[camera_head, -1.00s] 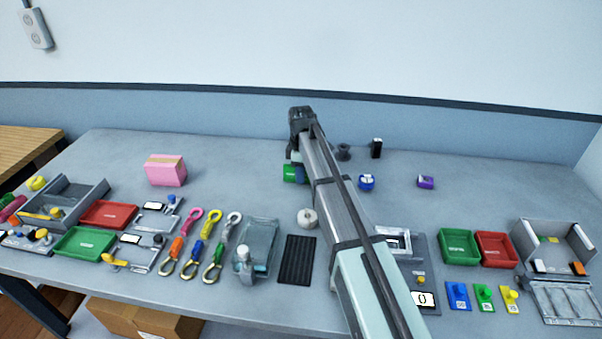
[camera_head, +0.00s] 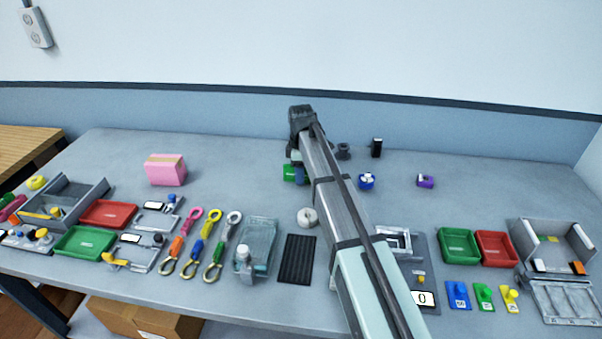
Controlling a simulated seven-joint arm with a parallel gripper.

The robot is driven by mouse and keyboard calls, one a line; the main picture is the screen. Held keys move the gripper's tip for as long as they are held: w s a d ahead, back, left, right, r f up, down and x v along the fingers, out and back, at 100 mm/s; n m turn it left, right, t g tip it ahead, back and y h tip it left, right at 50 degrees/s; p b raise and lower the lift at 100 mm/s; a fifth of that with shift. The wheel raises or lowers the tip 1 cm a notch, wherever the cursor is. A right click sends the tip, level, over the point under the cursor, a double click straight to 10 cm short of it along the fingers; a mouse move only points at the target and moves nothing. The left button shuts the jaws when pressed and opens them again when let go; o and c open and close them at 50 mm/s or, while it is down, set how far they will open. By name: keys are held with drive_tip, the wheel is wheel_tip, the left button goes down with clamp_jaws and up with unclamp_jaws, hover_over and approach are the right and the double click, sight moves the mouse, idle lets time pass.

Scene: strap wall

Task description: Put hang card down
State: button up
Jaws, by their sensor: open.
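My gripper (camera_head: 296,156) is at the back middle of the table, with its jaws open, pointing down. My wrist and arm hide much of it. A small green item (camera_head: 290,172) is just below the fingers, and a dark blue part shows beside it. Both are partly hidden, and I cannot tell whether the fingers touch them. I cannot tell for sure which thing is the hang card. A blue card (camera_head: 458,295), a green card (camera_head: 484,297) and a yellow card (camera_head: 509,299) lie in a row at the front right.
A pink box (camera_head: 166,170) stands at the back left. A black block (camera_head: 376,148), a blue round item (camera_head: 366,181) and a purple item (camera_head: 425,181) are right of my arm. Trays and straps with hooks fill the front left. The back between the pink box and my gripper is clear.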

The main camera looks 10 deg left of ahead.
wheel_tip(320, 180, up, 12)
drive_tip(key=shift+f, duration=0.1)
idle(0.4)
